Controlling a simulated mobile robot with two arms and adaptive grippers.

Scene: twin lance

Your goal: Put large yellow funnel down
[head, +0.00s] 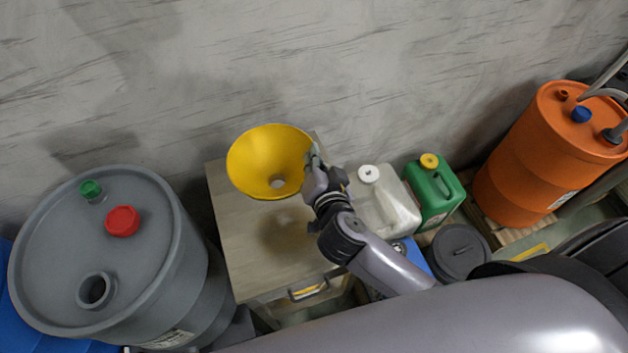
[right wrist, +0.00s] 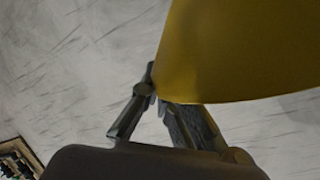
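The large yellow funnel (head: 265,160) is held by its right rim above the wooden cabinet top, with its wide mouth facing up toward the head camera. A soft shadow lies on the cabinet top below it. My right gripper (head: 312,160) is at the funnel's right edge. In the right wrist view the fingers (right wrist: 157,97) close on the rim of the yellow funnel (right wrist: 235,50), which fills the upper right. The cabinet (head: 240,245) has bare space in front of the funnel. My left gripper is not in view.
A grey drum (head: 60,245) with red and green caps stands left of the cabinet. A whitish canister (head: 385,205), a green canister (head: 433,190) and a dark lidded bucket (head: 458,252) stand to the right. An orange drum (head: 530,160) is farther right. A grey wall (head: 300,60) rises behind.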

